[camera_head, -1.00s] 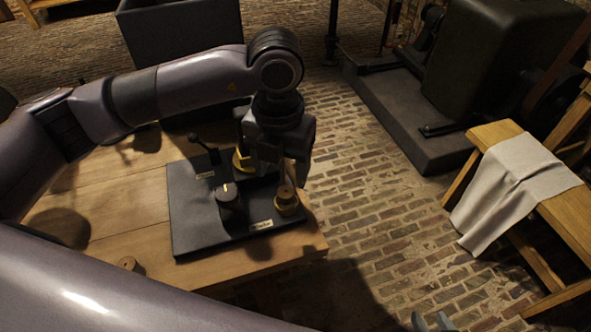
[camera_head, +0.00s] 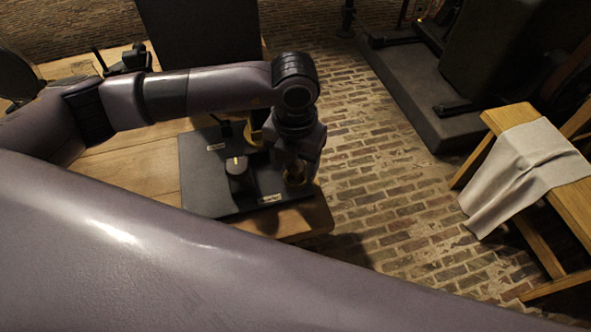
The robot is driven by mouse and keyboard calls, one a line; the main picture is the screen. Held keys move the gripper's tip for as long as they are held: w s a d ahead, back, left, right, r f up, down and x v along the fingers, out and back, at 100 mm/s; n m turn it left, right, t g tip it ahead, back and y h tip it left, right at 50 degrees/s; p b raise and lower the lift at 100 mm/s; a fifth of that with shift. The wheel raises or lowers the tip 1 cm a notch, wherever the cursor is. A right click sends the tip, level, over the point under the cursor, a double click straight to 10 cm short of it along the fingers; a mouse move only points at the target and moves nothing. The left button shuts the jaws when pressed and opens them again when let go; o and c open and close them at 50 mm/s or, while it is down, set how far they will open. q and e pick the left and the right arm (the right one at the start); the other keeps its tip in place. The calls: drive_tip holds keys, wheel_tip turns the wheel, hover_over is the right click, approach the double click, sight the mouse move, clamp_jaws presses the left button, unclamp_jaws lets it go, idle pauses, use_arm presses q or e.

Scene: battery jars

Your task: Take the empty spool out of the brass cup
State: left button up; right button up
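A brass cup (camera_head: 296,183) stands at the right front corner of a dark base plate (camera_head: 215,202) on the wooden table. My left gripper (camera_head: 297,167) points down right over this cup, with its fingertips at the cup's mouth. The spool is mostly hidden by the fingers and is hard to make out. I cannot tell whether the fingers are open or shut on it. A second brass piece (camera_head: 256,137) shows farther back on the plate, partly behind my arm. My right gripper is not in view.
A dark knob with a pale mark (camera_head: 237,166) stands on the plate left of the cup. A big arm link of mine covers the lower picture. The table (camera_head: 140,165) is bare left of the plate. A bench with a cloth (camera_head: 525,165) stands at right.

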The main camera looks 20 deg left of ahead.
use_arm(q)
drive_tip(key=c, duration=0.9)
drive_tip(key=shift+r, duration=0.15)
